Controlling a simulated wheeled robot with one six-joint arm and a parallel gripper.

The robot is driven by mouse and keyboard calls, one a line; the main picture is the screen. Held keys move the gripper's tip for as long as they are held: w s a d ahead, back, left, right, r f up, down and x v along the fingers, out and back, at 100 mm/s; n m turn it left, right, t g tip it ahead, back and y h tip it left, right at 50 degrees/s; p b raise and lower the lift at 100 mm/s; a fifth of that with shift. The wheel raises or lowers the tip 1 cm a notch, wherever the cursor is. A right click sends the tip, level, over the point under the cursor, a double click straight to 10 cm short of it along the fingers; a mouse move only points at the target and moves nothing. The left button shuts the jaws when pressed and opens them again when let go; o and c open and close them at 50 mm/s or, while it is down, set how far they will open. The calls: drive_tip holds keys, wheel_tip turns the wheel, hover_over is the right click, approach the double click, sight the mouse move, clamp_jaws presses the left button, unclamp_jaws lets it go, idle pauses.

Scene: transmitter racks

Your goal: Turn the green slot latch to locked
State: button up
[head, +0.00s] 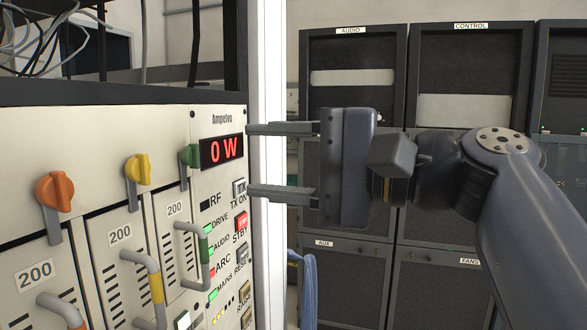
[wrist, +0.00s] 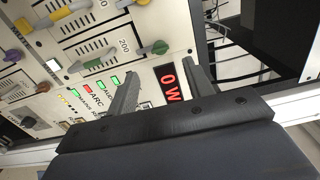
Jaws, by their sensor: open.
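The green slot latch (head: 189,156) is on the white rack panel, at the top of the rightmost slot module and just left of the red 0 W display. A short grey piece hangs below it in the head view. The wrist view shows the green latch (wrist: 160,47) beyond my fingertips, roughly between them. My gripper (head: 252,160) is open and empty, its fingers pointing left at the panel. In the head view the fingertips are right of the latch, near the panel's right edge. I see no contact with the latch. Its exact turn angle is hard to tell.
An orange latch (head: 56,191) and a yellow latch (head: 138,168) sit left on the same panel. Handles stick out below, including a green-banded handle (head: 196,245). The red display (head: 222,151) and several buttons lie right of the slots. Dark racks and a blue cloth (head: 309,285) are behind.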

sight(199, 157)
drive_tip(key=shift+v, duration=1.4)
drive_tip(key=shift+a, duration=0.1)
drive_tip(key=shift+p+x, duration=1.05)
drive_tip(key=shift+x, duration=4.25)
